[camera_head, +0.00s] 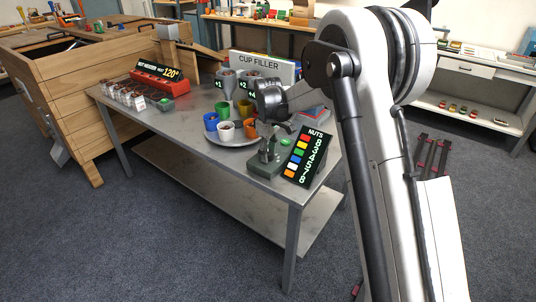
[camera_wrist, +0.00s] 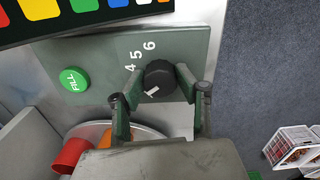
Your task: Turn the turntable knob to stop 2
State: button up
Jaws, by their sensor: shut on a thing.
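The black round turntable knob (camera_wrist: 159,79) sits on a grey-green control panel (camera_wrist: 195,45) in the wrist view. The digits 4, 5 and 6 show beside it; other digits are hidden. A white mark shows on the knob near the jaws; I cannot tell which stop it marks. My gripper (camera_wrist: 160,84) is shut on the knob, with one green-padded finger on each side. In the head view my gripper (camera_head: 277,132) is over the control box (camera_head: 263,165). The turntable (camera_head: 233,143) carries several cups, among them a blue one (camera_head: 211,121) and an orange one (camera_head: 250,126).
A green FILL button (camera_wrist: 74,80) is left of the knob. A NUTS display (camera_head: 307,155) stands at the table's front right. Funnels (camera_head: 226,84) and a CUP FILLER sign (camera_head: 264,66) stand behind the turntable. The table front (camera_head: 185,135) is clear.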

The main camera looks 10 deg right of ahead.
jog(key=shift+n, duration=0.9)
jog(key=o, duration=1.1)
jog(key=shift+o, duration=0.2)
jog(key=shift+r, duration=0.15)
notch_tip(320, 180, up, 12)
